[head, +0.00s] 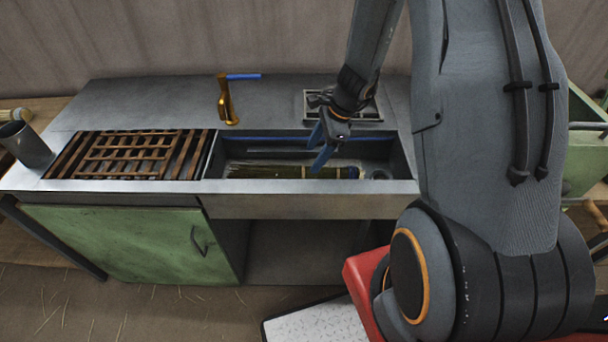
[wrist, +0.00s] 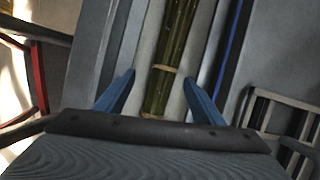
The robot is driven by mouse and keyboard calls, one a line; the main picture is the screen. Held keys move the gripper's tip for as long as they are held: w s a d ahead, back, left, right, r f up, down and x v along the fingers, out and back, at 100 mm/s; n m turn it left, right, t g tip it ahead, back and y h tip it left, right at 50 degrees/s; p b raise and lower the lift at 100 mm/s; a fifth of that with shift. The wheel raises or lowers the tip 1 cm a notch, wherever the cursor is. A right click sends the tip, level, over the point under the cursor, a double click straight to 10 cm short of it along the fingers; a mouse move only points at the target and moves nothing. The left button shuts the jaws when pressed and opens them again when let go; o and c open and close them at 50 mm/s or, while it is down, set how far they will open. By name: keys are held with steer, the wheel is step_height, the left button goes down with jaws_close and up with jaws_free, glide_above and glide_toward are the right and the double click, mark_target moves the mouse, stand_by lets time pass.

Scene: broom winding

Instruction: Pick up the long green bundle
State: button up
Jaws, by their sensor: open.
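The long green bundle (head: 270,172) lies lengthwise in the sink basin (head: 213,170). It is a sheaf of thin green stalks with a pale tie near its right end. My gripper (head: 318,152) is open above the right part of the bundle, its blue fingers pointing down. In the wrist view the bundle (wrist: 172,60) runs away between the two open fingers (wrist: 158,95), with the tie close to the fingertips. The fingers appear apart from the bundle. How far they are above it I cannot tell.
A wooden slatted rack (head: 130,154) covers the counter left of the basin. A brass tap with a blue handle (head: 228,104) stands behind. A metal cup (head: 24,143) is at the far left. A small rack (head: 362,112) lies behind my gripper. The basin walls are close on both sides.

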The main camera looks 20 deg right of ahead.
mark_target(306, 170)
steer(key=shift+w+d+f+m, duration=0.15)
steer(key=shift+w+f+m, duration=0.05)
steer(key=shift+f+m, duration=0.25)
steer(key=shift+w+d+f+m, duration=0.1)
steer(key=shift+w+f+m, duration=0.1)
steer(key=shift+f+m, duration=0.2)
steer(key=shift+w+f, duration=0.1)
steer(key=shift+f, duration=0.25)
steer(key=shift+p+x, duration=1.25)
steer(key=shift+x, duration=2.3)
steer(key=shift+w+a, duration=0.1)
steer(key=shift+w, duration=0.05)
steer(key=shift+r, duration=0.1)
steer(key=c, duration=1.1)
steer(key=shift+c, duration=0.2)
